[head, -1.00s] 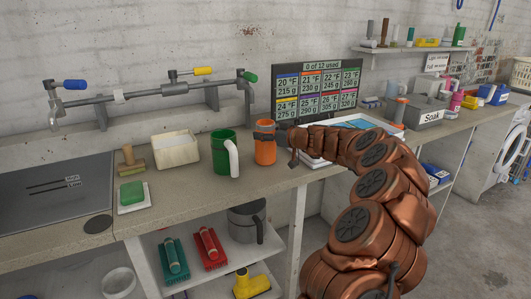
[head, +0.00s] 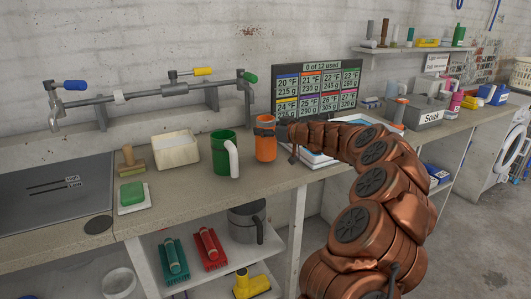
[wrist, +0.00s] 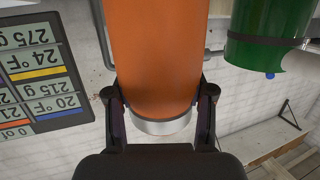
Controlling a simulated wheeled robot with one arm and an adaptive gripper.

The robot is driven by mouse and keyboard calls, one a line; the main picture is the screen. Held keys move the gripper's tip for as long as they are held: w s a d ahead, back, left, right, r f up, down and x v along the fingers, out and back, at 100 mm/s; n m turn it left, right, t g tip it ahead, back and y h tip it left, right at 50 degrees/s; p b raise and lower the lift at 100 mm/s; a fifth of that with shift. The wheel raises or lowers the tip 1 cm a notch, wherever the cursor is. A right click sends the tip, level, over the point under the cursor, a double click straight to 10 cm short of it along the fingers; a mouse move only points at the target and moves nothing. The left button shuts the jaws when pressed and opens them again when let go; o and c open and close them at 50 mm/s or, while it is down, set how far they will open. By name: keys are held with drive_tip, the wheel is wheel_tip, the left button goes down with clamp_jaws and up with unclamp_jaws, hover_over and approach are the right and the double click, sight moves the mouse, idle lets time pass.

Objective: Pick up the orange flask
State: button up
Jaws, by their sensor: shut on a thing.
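The orange flask (head: 266,146) is upright at the counter, right of the green mug with a white handle (head: 220,153). My gripper (head: 268,130) reaches it from the right and is shut around its upper part. In the wrist view, which is upside down, the orange body (wrist: 158,55) fills the middle, with a grey metal rim at its end. The fingers of my gripper (wrist: 163,98) press on both sides of it. Its base seems slightly above the counter, but the gap is hard to tell.
The green mug stands close to the left of the flask. A cream tub (head: 176,150), a brush and a green sponge (head: 131,193) lie farther left. A display screen (head: 317,90) stands behind, and a blue-edged tray (head: 317,157) sits to the right under my arm.

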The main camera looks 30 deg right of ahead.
wheel_tip(320, 180, up, 6)
drive_tip(key=p, duration=0.1)
drive_tip(key=shift+r, duration=0.2)
idle(0.8)
